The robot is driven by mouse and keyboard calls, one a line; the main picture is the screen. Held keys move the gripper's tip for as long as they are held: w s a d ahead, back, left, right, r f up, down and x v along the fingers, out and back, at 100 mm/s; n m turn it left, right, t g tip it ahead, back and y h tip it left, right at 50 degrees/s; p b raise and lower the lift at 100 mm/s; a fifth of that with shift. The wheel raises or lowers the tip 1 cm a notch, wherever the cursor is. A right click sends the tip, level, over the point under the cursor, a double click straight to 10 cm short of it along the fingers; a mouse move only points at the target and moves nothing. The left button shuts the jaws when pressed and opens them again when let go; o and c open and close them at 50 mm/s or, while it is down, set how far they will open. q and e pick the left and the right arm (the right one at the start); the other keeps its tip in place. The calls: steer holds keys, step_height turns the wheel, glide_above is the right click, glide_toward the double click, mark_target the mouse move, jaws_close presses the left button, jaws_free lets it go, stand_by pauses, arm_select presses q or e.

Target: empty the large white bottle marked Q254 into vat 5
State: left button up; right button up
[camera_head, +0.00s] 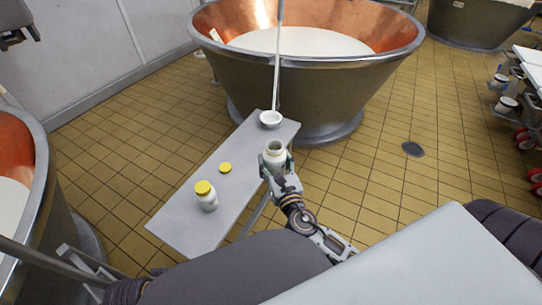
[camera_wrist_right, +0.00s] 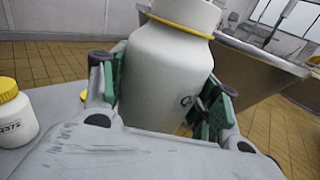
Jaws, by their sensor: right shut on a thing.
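My right gripper (camera_head: 275,165) is shut on a large white bottle (camera_head: 274,152), its fingers on either side of the body. The bottle is upright, its mouth open and uncapped, at the right edge of the narrow grey table. In the right wrist view the bottle (camera_wrist_right: 165,75) shows a yellow ring at the neck and a partly hidden mark starting with Q. A copper-lined vat (camera_head: 300,85) holding white liquid stands beyond the table. No vat number is readable. My left gripper is not in view.
A thin pole rises near the bowl. Another vat (camera_head: 40,170) is at left.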

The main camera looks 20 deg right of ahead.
mark_target(279, 168)
steer(key=shift+s+r, duration=0.2)
steer(key=shift+s, duration=1.9)
steer(key=shift+w+r, duration=0.1)
steer(key=shift+r, duration=0.1)
